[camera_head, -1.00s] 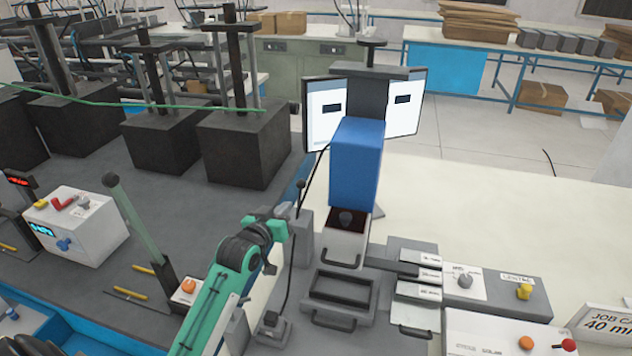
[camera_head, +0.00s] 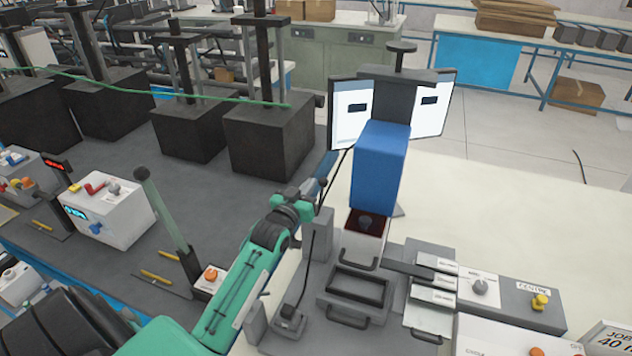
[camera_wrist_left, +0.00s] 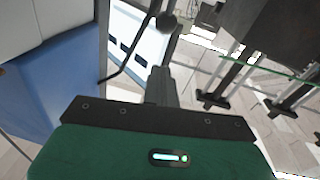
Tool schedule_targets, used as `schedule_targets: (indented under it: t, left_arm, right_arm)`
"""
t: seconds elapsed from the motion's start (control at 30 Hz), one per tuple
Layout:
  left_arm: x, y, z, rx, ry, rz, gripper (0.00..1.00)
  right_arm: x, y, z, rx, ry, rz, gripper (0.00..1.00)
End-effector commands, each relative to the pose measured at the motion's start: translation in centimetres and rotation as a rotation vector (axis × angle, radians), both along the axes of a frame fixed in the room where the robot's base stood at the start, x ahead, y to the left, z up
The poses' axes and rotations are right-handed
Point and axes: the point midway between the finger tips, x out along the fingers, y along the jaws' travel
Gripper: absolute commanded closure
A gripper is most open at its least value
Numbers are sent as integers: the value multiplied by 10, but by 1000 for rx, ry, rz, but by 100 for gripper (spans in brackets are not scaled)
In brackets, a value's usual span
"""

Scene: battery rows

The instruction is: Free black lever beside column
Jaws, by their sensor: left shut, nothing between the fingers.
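The black lever, a thin rod with a round knob (camera_head: 323,182), stands left of the blue column (camera_head: 381,168) in the head view. Its dark knob also shows at the top of the left wrist view (camera_wrist_left: 166,21), just beyond the fingers. My left gripper (camera_head: 312,192) is shut and empty, with its tips close to the lever in the head view. In the left wrist view its fingers (camera_wrist_left: 160,84) are together and point toward the lever. I cannot tell whether they touch it. The gripper hides the lower part of the lever. My right gripper is not in view.
Two screens (camera_head: 350,112) stand behind the column. A black cable (camera_wrist_left: 128,58) hangs near the fingers. A grey tray with a handle (camera_head: 356,290) is in front of the column. The pale table at right has free room.

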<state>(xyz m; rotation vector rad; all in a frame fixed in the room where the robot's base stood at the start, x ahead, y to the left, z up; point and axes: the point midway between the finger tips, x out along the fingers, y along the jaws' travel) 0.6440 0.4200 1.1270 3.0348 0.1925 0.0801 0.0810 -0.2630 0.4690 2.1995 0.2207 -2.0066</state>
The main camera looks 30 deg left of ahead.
Motion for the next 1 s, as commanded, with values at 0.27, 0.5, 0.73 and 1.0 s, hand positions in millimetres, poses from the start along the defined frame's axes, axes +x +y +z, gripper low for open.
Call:
schedule_targets:
  t: [0.27,0.5,0.73,1.0]
  left_arm:
    - [29,1,-16,0,2,0,100]
    - [37,1,-26,0,0,-1,100]
    - [38,1,-27,0,-1,-1,100]
    - [45,4,-29,1,0,0,100]
  right_arm:
    - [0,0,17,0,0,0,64]
    - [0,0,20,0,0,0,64]
    - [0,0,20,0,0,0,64]
    - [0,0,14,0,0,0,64]
